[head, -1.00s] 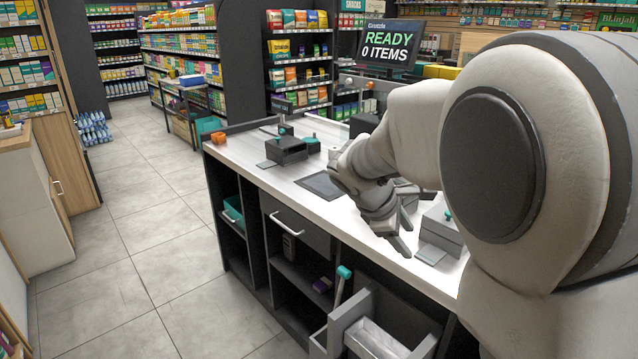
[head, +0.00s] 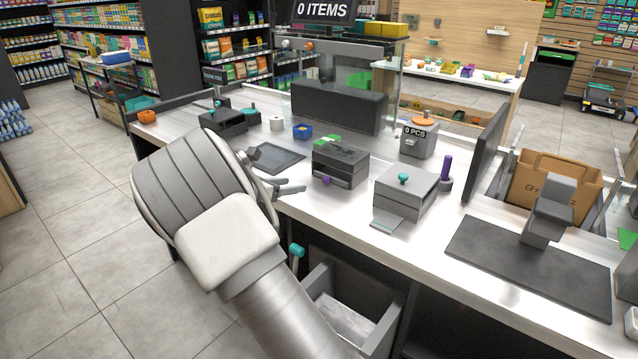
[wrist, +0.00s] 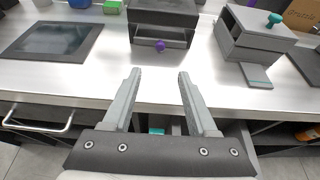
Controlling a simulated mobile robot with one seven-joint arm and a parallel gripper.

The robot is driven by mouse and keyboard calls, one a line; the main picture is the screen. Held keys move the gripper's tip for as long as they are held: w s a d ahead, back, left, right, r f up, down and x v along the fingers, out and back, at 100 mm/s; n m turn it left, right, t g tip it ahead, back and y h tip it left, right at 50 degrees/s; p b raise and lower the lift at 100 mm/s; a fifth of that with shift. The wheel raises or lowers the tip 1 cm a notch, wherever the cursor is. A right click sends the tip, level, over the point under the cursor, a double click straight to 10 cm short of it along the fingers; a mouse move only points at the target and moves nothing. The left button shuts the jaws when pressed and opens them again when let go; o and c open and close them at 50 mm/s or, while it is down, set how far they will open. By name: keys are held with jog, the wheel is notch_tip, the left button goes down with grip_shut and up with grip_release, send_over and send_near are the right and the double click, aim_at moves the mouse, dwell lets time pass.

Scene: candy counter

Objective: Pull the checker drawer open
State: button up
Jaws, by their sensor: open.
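No label marks the checker drawer. A dark grey box (head: 340,165) on the counter has a drawer-like front with a purple knob (head: 326,181); the front looks closed. In the wrist view the purple knob (wrist: 160,46) lies straight ahead of my gripper (wrist: 158,75), beyond the fingertips and not touched. My gripper (head: 290,187) is open and empty over the counter's front edge, left of the knob in the head view. Below the counter, a dark drawer front (wrist: 30,135) with a silver bar handle (wrist: 38,124) shows at the left in the wrist view, looking closed.
A light grey box (head: 405,190) with a teal knob and a low front plate stands right of the dark box. A flat dark panel (head: 275,157) lies to the left. Below is an open grey bin (head: 350,315) beside a teal-topped handle (head: 297,251). Counter space before the knob is clear.

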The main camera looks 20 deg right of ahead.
aim_at(325, 181)
jog(key=b+x, duration=0.1)
jog(key=x, duration=1.3)
jog(key=shift+d, duration=0.15)
grip_shut()
dwell(0.8)
